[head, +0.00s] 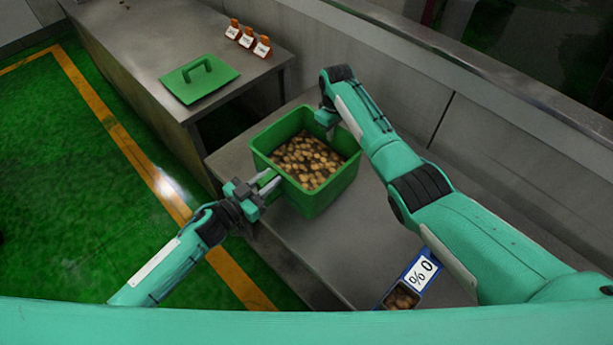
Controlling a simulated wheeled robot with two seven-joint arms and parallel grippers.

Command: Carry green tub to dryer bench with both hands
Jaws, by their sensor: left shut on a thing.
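The green tub (322,197) is an open square bin, part filled with small tan and brown pieces. It appears upright over a grey metal bench (360,245); I cannot tell whether it touches the top. My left gripper (268,187) is shut on the tub at its left side. My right gripper (328,122) is at the tub's far rim, largely hidden by its own wrist, so its jaws cannot be made out. No label shows which surface is the dryer bench.
A second grey table (135,55) at back left carries a green lid with a handle (200,78) and several orange-and-white labelled items (247,38). A "0 %" sign (421,270) and a small box of pieces (402,297) are at the near right. A wall (400,75) runs behind.

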